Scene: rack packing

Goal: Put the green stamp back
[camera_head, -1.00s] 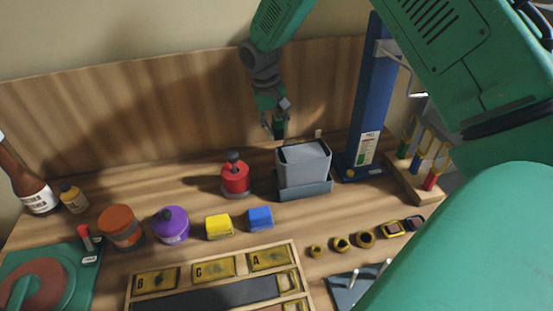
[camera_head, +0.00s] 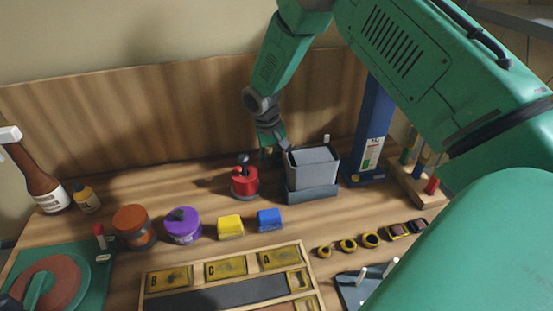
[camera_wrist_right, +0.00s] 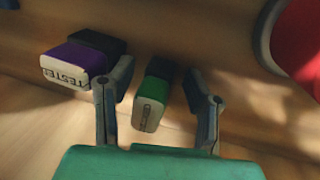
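The green stamp (camera_wrist_right: 152,95), with a black part and a pale label face, is between the two fingers of my right gripper (camera_wrist_right: 160,90) in the right wrist view. A gap shows on each side of it, so the gripper is open around it. In the head view my right gripper (camera_head: 274,146) is low, behind the space between the red pot and the grey bin, and I cannot make out the green stamp there. A purple stamp (camera_wrist_right: 75,62) marked "TESTED" is just left of the left finger in the wrist view. My left gripper does not show.
The red pot (camera_head: 245,183) and the grey bin (camera_head: 313,168) stand in front of the gripper; a wooden back panel (camera_head: 150,115) is behind. A blue post (camera_head: 370,125) stands to the right. Yellow (camera_head: 230,227) and blue (camera_head: 269,220) blocks and a lettered tray (camera_head: 225,268) are nearer.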

